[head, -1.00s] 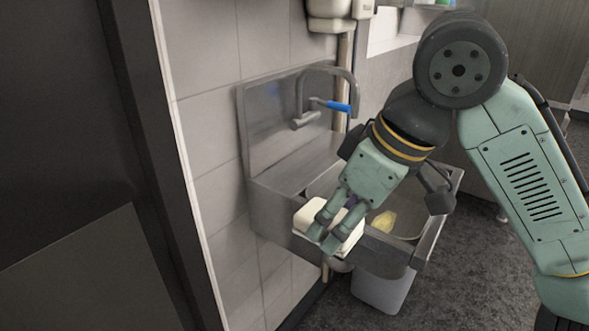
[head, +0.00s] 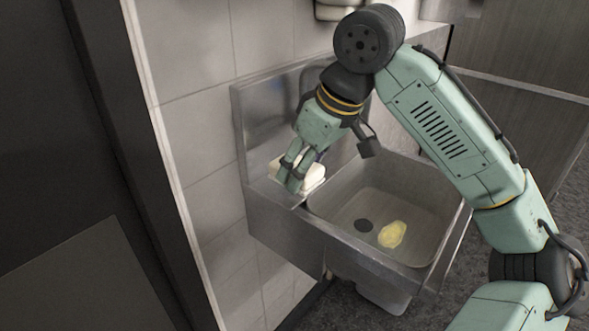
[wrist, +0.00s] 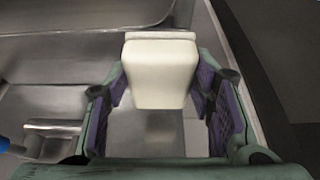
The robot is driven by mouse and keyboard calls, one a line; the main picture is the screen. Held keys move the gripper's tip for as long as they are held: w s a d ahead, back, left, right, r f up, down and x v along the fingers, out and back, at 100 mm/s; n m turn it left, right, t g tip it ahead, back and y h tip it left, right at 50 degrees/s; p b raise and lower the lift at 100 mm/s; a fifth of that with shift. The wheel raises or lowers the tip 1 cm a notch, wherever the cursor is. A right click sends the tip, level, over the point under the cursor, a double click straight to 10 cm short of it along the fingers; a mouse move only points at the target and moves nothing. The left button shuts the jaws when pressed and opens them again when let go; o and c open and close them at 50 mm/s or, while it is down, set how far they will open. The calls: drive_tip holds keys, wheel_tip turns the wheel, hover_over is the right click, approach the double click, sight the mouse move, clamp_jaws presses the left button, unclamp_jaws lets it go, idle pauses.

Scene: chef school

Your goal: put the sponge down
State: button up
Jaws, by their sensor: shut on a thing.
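The sponge, a cream-white block (head: 312,175), is held in my gripper (head: 290,179) over the left ledge of the steel sink (head: 265,212). In the wrist view the sponge (wrist: 160,75) sits between the two purple-padded fingers, with a thin pale layer along its far end. My gripper (wrist: 162,90) is shut on it. In the head view the fingers hide part of the sponge. I cannot tell whether its underside touches the ledge or hangs just above it.
A lumpy yellow thing (head: 392,235) lies in the sink basin (head: 350,200) beside the dark drain (head: 363,225). A tiled wall (head: 195,120) rises to the left of the sink. The blue tap handle (wrist: 4,145) shows at the wrist view's left edge. The ledge's front part is clear.

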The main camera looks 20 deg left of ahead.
sight(316, 168)
drive_tip(key=shift+w+a+f, duration=0.15)
drive_tip(key=shift+w+a, duration=0.9)
drive_tip(key=shift+a, duration=0.2)
drive_tip(key=shift+f+p, duration=0.3)
drive_tip(key=shift+f, duration=1.45)
drive_tip(key=shift+f, duration=0.15)
drive_tip(key=o, duration=1)
drive_tip(key=v, duration=1.2)
